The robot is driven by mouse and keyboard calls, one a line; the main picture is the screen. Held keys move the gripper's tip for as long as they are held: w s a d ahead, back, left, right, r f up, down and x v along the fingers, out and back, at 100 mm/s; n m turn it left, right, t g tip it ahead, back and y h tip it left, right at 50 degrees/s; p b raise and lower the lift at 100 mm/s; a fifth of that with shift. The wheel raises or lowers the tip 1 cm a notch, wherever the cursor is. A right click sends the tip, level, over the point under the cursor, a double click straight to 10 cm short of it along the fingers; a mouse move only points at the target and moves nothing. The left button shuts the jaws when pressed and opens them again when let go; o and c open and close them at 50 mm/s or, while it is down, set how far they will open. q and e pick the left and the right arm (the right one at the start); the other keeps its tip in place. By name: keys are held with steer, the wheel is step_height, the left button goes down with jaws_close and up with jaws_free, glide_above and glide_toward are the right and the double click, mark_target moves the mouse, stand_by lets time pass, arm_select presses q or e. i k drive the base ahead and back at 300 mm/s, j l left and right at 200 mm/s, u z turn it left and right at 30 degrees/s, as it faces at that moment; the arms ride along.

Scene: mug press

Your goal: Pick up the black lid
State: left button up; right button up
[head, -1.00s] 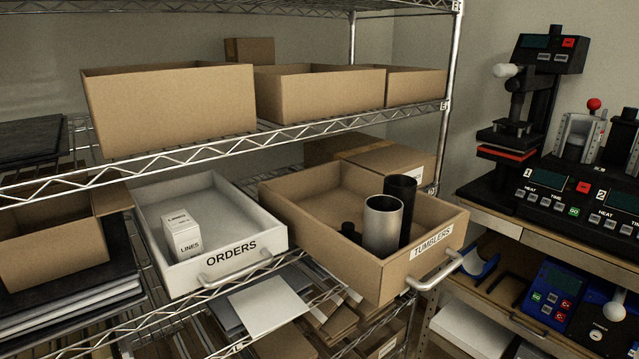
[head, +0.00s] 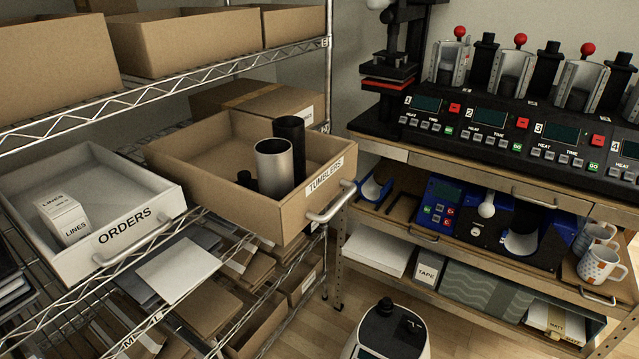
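A small black piece (head: 244,179), which looks like the black lid, sits in the tumblers drawer (head: 215,185) in the head view. A black tumbler (head: 290,135) stands behind and to the right of the silver one. Neither of my grippers shows in the head view.
Wire shelves hold cardboard boxes (head: 180,42). A workbench with mug presses (head: 500,140) stands at right, with patterned mugs (head: 600,262) on its lower shelf. The drawer's handle (head: 332,204) juts out.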

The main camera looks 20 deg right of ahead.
mark_target(245, 178)
steer(key=i+j+z, duration=0.1)
steer(key=j+z, duration=0.45)
steer(key=z, duration=0.2)
steer(key=i+j, duration=0.25)
steer(key=j, duration=0.2)
